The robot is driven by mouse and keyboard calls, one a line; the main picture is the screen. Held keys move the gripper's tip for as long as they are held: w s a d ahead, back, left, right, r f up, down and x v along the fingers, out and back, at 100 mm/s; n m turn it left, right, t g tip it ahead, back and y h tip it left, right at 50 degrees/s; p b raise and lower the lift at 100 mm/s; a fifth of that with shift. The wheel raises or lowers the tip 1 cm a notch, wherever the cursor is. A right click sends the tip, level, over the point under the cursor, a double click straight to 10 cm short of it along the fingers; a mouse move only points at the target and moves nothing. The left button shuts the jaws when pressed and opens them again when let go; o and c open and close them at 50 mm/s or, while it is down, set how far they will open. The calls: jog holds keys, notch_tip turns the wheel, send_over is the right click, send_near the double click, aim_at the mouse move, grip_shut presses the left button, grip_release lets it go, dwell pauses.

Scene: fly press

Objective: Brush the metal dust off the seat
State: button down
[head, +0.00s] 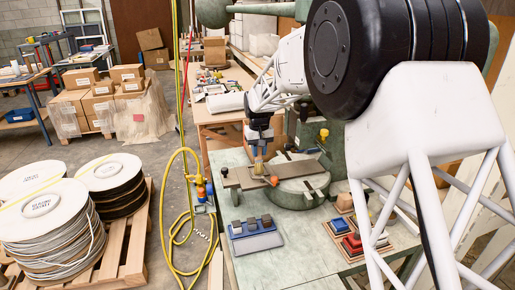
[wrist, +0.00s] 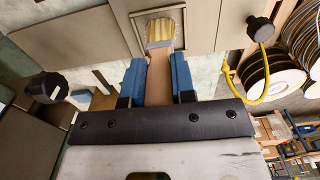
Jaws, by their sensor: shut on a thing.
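My gripper (head: 258,143) is over the press bed in the head view. In the wrist view its two blue fingers (wrist: 158,80) are shut on the wooden handle of a brush (wrist: 159,75). The pale yellow bristles (wrist: 160,33) point away from the fingers, over a square outlined seat (wrist: 183,17) in a grey-brown plate (wrist: 110,33). The bristles hide most of the seat. I cannot tell whether they touch it, and I cannot make out any dust. In the head view the bristles (head: 259,168) are just above the plate (head: 241,180).
Dark knobs stand either side, one (wrist: 46,87) left and one (wrist: 261,28) right in the wrist view. The green press (head: 335,150) rises behind the bed.

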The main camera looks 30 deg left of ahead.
jog(key=shift+s+d, duration=0.15)
jog(key=shift+d, duration=0.05)
notch_tip(320, 180, up, 8)
jog(key=w+a, duration=0.3)
dwell(0.8)
jog(key=shift+s+d, duration=0.1)
dwell(0.7)
jog(key=shift+s+d+f, duration=0.5)
jog(key=shift+f, duration=0.85)
jog(key=shift+s+d+f, duration=0.45)
jog(key=shift+f, duration=0.85)
jog(key=shift+s+d+f, duration=0.5)
jog(key=shift+f, duration=0.85)
notch_tip(320, 180, up, 8)
jog(key=w+a, duration=0.3)
